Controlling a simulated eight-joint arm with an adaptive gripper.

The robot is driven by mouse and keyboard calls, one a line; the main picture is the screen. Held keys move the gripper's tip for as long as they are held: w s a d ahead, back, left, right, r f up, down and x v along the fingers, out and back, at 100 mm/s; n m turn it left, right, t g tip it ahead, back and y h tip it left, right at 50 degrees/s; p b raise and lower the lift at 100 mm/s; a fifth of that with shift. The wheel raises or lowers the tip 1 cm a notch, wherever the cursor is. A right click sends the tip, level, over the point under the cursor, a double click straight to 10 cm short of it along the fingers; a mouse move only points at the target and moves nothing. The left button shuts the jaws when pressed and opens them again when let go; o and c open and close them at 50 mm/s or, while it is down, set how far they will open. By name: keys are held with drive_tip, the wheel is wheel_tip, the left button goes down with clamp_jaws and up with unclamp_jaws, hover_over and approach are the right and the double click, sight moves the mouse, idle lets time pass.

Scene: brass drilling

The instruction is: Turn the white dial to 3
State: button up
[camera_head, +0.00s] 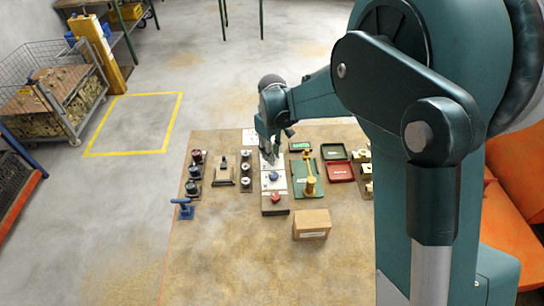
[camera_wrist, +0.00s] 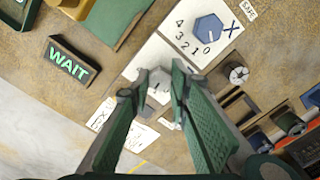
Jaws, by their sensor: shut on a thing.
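The white dial (camera_wrist: 158,88) is a faceted knob on a white plate in the wrist view. My gripper (camera_wrist: 155,86) is shut on it, with one finger on each side. The dial's pointer and scale are mostly hidden by the fingers, so its setting cannot be read. In the head view my gripper (camera_head: 270,152) reaches down at the far end of a dial panel and hides the white dial. A blue dial (camera_wrist: 208,28) with its own printed scale of numbers and an X sits beside it on the same panel. A red dial (camera_head: 276,197) is at the near end.
A WAIT sign (camera_wrist: 72,60) lies left of the gripper in the wrist view. Knob blocks (camera_head: 246,168) stand left of the panel, and a green board (camera_head: 304,180) lies right. A cardboard box (camera_head: 311,223) is nearer. The table's front is clear.

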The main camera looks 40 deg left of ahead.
drive_tip(key=m+b, duration=0.1)
drive_tip(key=m, duration=0.2)
drive_tip(key=shift+m, duration=0.4)
drive_tip(key=shift+m+b, duration=0.5)
drive_tip(key=shift+m, duration=1.5)
drive_tip(key=o, duration=0.9)
wheel_tip(320, 180, up, 12)
